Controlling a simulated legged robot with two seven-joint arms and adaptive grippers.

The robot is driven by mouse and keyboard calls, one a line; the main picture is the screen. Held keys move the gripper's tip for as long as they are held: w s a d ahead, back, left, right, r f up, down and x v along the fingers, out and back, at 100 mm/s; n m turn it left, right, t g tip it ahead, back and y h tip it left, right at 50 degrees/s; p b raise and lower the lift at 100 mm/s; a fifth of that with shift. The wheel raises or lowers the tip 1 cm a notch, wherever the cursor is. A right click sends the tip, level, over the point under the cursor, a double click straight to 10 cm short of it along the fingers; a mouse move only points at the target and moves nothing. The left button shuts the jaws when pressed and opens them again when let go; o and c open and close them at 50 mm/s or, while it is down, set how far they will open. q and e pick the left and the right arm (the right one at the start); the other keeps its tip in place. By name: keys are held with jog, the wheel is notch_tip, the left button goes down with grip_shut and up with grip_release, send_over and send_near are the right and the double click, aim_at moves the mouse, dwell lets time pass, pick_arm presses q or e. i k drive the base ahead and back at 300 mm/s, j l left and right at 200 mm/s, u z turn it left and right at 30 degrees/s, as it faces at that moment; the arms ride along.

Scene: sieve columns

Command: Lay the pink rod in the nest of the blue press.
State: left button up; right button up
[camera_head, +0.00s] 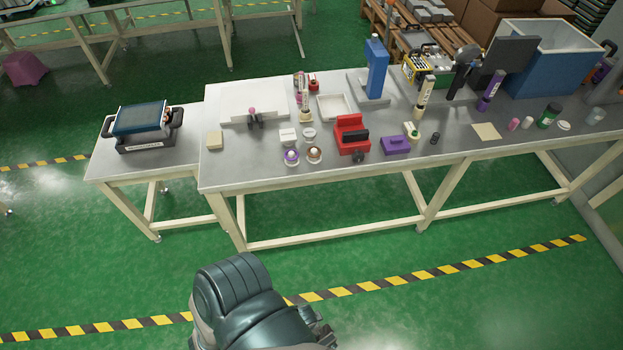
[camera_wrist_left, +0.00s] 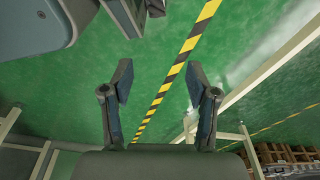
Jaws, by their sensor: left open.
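The blue press (camera_head: 376,70) stands upright on a pale base at the back middle of the grey table. Its nest is too small to make out. A small pink cylinder (camera_head: 514,124) lies or stands at the right of the table and may be the pink rod; I cannot tell for sure. My left gripper (camera_wrist_left: 159,80) is open and empty in the left wrist view, its two fingers apart above the green floor. In the head view my left arm is at the bottom, in front of the table and well away from press and rod. My right gripper is not in view.
The table (camera_head: 270,180) is crowded: a white plate (camera_head: 240,105) at left, a red block device (camera_head: 351,134), a purple block (camera_head: 396,145), a white tray (camera_head: 335,107), and a blue bin (camera_head: 530,65) at back right. The floor before the table is clear.

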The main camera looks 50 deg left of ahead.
aim_at(371, 68)
jog(key=z, duration=1.9)
jog(key=k+z, duration=0.1)
jog(key=z, duration=0.35)
jog(key=k+z, duration=0.1)
jog(key=z, duration=0.9)
jog(key=k+z, duration=0.1)
jog(key=z, duration=0.35)
jog(key=k+l+z, duration=0.15)
jog(key=z, duration=0.25)
jog(key=k+l+z, duration=0.1)
jog(key=l+z, duration=0.25)
jog(key=k+l+z, duration=0.1)
jog(key=z, duration=0.3)
jog(key=l+z, duration=0.4)
